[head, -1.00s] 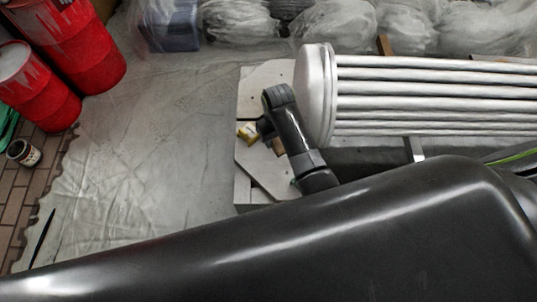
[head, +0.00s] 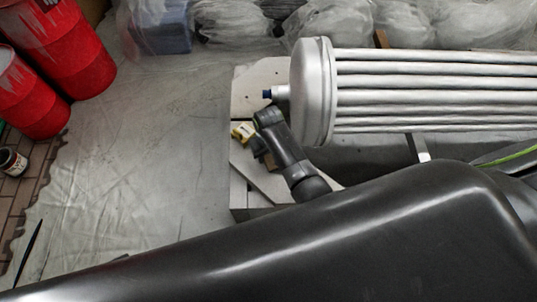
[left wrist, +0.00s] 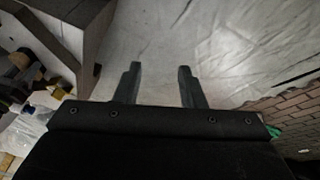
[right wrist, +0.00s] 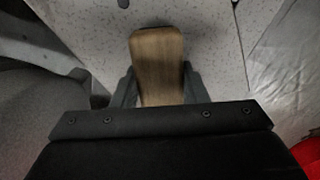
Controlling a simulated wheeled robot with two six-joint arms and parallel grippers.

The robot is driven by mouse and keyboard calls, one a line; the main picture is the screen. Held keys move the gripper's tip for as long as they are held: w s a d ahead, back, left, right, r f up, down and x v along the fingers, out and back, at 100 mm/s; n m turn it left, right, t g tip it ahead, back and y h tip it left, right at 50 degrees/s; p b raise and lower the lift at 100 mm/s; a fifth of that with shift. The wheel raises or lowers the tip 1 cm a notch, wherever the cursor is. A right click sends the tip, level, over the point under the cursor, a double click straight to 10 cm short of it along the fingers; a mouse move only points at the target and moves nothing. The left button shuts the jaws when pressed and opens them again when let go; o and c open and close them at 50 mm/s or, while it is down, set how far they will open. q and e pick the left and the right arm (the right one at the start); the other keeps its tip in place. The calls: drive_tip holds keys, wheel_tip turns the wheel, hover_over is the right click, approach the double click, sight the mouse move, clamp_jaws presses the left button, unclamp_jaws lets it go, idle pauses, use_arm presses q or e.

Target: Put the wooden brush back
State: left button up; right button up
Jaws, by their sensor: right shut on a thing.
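The wooden brush (right wrist: 158,60) shows in the right wrist view as a brown wooden piece with a rounded end. My right gripper (right wrist: 158,80) is shut on it, one finger on each side. Below it lies a pale speckled surface; the gap between them is hard to judge. In the head view a small brown part, probably the brush (head: 269,160), shows beside my right arm, over the pale platform (head: 258,82). Bristles are not visible. My left gripper (left wrist: 157,80) is open and empty, with grey floor sheeting beyond it. It is not clear in the head view.
A silver tube bundle (head: 430,90) with a blue-tipped end lies along the platform. A small yellow item (head: 243,132) is near my right arm. Red drums (head: 60,50) and a dark jar (head: 12,162) stand at left. Sheeted floor (head: 150,150) between is clear.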

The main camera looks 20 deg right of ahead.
drive_tip(key=o, duration=0.9)
drive_tip(key=shift+f, duration=0.1)
drive_tip(key=shift+o, duration=0.2)
drive_tip(key=shift+r, duration=0.2)
use_arm(q)
drive_tip(key=f+g+p, duration=0.1)
drive_tip(key=s+a+f+p, duration=0.1)
drive_tip(key=f+p, duration=0.1)
drive_tip(key=s+f+g+y+p, duration=0.1)
drive_tip(key=f+p, duration=0.1)
drive_tip(key=shift+s+a+g, duration=0.15)
drive_tip(key=shift+a+g, duration=0.15)
drive_tip(key=shift+a, duration=0.05)
use_arm(e)
wheel_tip(320, 180, up, 12)
